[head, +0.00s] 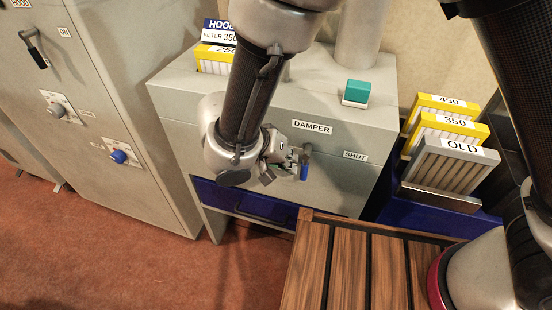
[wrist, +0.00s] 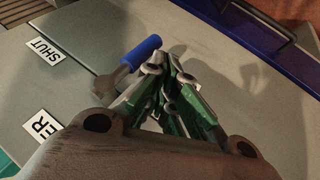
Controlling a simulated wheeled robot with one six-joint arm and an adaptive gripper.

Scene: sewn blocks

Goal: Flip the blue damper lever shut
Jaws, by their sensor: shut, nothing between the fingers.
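The damper lever has a blue grip and a grey metal arm. In the wrist view the blue grip (wrist: 142,51) lies just left of my fingertips. My gripper (head: 284,160) is shut and empty, beside the lever on its left in the head view. In the wrist view my gripper (wrist: 168,68) is close to the grip; I cannot tell whether they touch.
A blue drawer (head: 250,203) with a handle sits below the lever. A slatted wooden bench (head: 345,265) stands in front at right. Filters marked 450, 350 and OLD (head: 452,165) stand in a blue bin at right. A green block (head: 356,91) is on the cabinet top.

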